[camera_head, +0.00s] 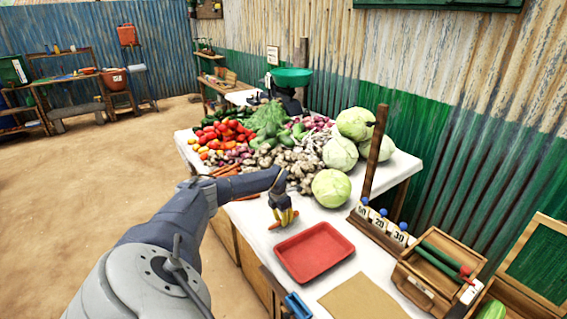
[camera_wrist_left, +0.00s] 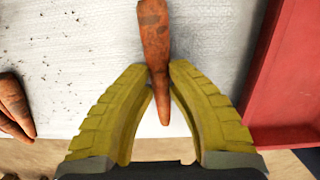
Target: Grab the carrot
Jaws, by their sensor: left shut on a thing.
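My left gripper (camera_head: 284,217) is low over the white table, just behind and left of the red tray (camera_head: 342,238). In the left wrist view its yellow fingers (camera_wrist_left: 160,72) are closed on an orange-brown carrot (camera_wrist_left: 155,30), gripping it near its narrow end. The thick end reaches past the top edge of that view. Whether the carrot touches the table cannot be told. More carrots (camera_wrist_left: 12,105) lie at the left of the wrist view. The red tray also shows there at the right (camera_wrist_left: 278,90). My right gripper is not in view.
A vegetable heap with cabbages (camera_head: 331,188) and tomatoes (camera_head: 222,132) fills the table's back. A wooden post (camera_head: 375,152) and a number rack (camera_head: 380,227) stand right of the tray. A wooden crate (camera_head: 437,277) and a brown sheet (camera_head: 362,298) are at front right.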

